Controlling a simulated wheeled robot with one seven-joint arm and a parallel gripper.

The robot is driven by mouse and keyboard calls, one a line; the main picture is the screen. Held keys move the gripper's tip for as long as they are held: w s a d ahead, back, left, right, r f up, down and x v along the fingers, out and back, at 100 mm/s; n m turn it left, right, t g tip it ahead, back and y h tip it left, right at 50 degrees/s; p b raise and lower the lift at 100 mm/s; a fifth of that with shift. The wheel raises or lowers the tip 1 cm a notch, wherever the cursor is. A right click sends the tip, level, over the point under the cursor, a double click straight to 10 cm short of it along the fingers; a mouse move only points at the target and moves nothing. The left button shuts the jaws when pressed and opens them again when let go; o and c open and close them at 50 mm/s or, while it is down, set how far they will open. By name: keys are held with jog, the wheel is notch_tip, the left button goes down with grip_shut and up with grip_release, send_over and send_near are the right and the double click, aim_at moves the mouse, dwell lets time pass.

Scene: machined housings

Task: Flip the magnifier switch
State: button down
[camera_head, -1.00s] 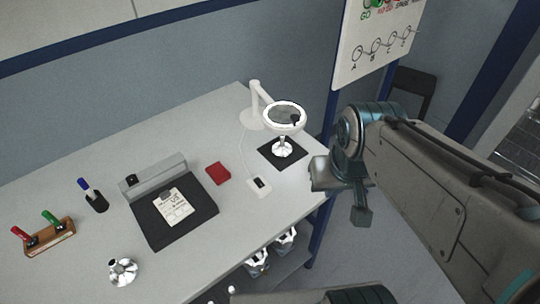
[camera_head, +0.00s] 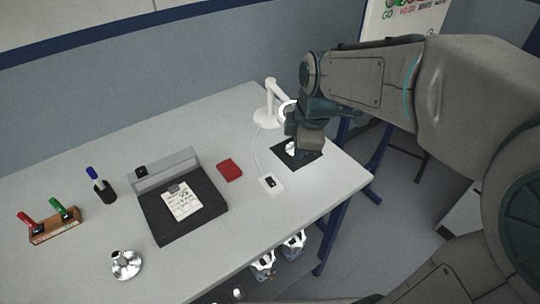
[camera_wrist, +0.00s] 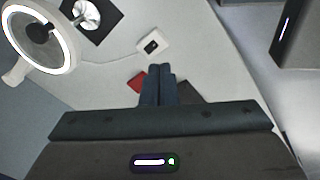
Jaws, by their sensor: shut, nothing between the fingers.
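The magnifier is a white lamp with a jointed arm (camera_head: 277,95) at the back of the table. Its round head is mostly hidden behind my gripper in the head view. In the wrist view the magnifier ring (camera_wrist: 68,48) shows bright white around a grey lens. The switch is a small dark rocker on a white box (camera_head: 271,186), joined to the lamp by a white cord. The switch box also shows in the wrist view (camera_wrist: 153,44), just beyond my fingertips. My gripper (camera_head: 309,143) is shut and empty, above the table, apart from the switch.
A shiny metal part stands on a black mat (camera_head: 312,158) beneath the magnifier.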

aim_at(269, 179)
jog(key=w+a+f+n+b, duration=0.1)
jog(key=w+a+f+n, duration=0.1)
jog(key=w+a+n, duration=0.2)
jog(key=n, duration=0.3)
jog(key=shift+w+a+f, duration=0.3)
jog(key=shift+w+f, duration=0.05)
jog(key=shift+f, duration=0.1)
jog(key=p+x, duration=0.1)
jog(key=x, duration=1.3)
jog(key=shift+s, duration=0.2)
